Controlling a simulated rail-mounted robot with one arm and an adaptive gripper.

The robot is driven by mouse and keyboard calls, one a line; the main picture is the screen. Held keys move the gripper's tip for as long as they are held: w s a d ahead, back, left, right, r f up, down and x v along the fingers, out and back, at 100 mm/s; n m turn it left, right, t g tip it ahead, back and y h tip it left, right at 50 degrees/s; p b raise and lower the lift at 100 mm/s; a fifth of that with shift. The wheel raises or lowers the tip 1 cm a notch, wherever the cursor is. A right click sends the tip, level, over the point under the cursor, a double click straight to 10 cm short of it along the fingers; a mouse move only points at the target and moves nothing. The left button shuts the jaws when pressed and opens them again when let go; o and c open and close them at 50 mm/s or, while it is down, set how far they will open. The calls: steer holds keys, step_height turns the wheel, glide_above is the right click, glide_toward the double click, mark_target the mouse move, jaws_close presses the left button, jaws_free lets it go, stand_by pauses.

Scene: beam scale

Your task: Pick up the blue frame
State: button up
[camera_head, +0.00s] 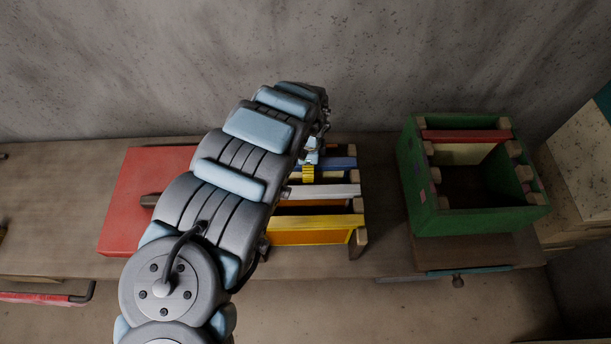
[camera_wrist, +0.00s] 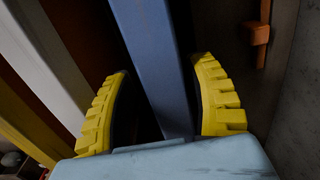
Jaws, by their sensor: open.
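The blue frame (camera_head: 341,163) stands at the back of a wooden rack, behind a white frame and a yellow one. My arm hides its left part in the head view. My gripper (camera_head: 309,173) is over the rack at the blue frame. In the wrist view the blue frame (camera_wrist: 152,55) runs between the two yellow-padded fingers of my gripper (camera_wrist: 162,85). The fingers are open, one on each side of the bar. A dark gap shows at the left finger; whether the right finger touches the bar is hard to tell.
The white frame (camera_head: 335,191) and yellow frame (camera_head: 310,222) stand close in front. A green box (camera_head: 480,222) with a red frame (camera_head: 465,136) across it stands right. A red panel (camera_head: 140,210) lies left. The grey wall (camera_head: 400,60) is close behind.

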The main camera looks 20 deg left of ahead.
steer(key=shift+w+a+f+p, duration=0.1)
steer(key=shift+a+f+p, duration=0.1)
steer(key=shift+f, duration=1.1)
steer(key=shift+a+f+p, duration=0.1)
steer(key=shift+a+f, duration=0.1)
steer(key=shift+f, duration=1.1)
steer(key=shift+c, duration=0.2)
jaws_close()
